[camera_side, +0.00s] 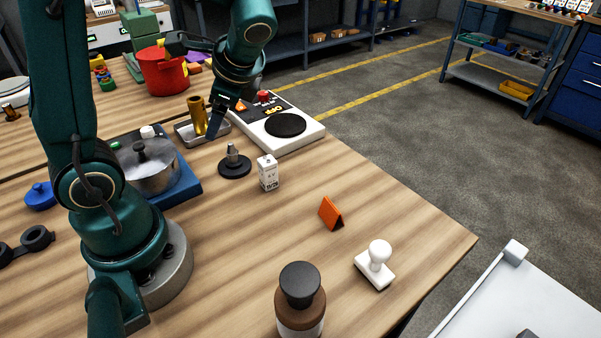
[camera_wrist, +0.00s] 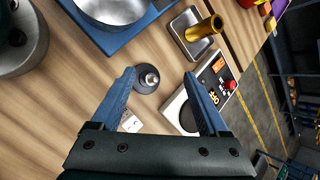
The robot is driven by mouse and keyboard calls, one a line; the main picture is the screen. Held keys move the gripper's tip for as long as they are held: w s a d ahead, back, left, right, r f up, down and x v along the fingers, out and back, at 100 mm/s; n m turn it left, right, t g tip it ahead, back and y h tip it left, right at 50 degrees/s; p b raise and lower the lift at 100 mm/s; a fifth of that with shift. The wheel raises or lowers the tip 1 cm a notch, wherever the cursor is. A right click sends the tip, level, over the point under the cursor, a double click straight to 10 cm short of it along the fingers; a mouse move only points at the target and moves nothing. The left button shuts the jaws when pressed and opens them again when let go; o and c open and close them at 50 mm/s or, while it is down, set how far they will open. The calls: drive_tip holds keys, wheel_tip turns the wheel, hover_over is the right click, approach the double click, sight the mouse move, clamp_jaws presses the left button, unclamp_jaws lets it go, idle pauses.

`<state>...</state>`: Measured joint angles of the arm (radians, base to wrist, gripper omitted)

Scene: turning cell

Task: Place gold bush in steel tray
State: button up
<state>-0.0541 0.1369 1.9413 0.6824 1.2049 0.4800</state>
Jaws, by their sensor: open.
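The gold bush (camera_side: 198,114) stands upright in the steel tray (camera_side: 184,139) in the side view. In the wrist view the gold bush (camera_wrist: 204,28) shows with its open end toward me, over the steel tray (camera_wrist: 179,26), at the top. My gripper (camera_side: 216,132) is above the table by the tray's right side, apart from the bush. In the wrist view my gripper (camera_wrist: 166,74) is open, its two blue fingers spread with nothing held between them. The bush's foot is partly hidden by the tray's rim.
A white device with a black disc (camera_side: 296,143) stands right of the tray. A black round base with a metal stud (camera_side: 234,166) and a small white box (camera_side: 267,173) stand in front. A metal pot on a blue base (camera_side: 150,172) is left.

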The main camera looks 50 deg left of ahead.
drive_tip(key=s+d+r+n+t+h, duration=0.1)
drive_tip(key=s+d+n+t+h, duration=0.1)
drive_tip(key=d, duration=0.5)
drive_tip(key=s+d+r+n+t+h, duration=0.2)
drive_tip(key=s+d+n+t+h, duration=0.1)
drive_tip(key=d+n+t+h, duration=0.1)
drive_tip(key=shift+d+n+h, duration=0.6)
drive_tip(key=shift+d+n, duration=0.6)
drive_tip(key=shift+d, duration=0.65)
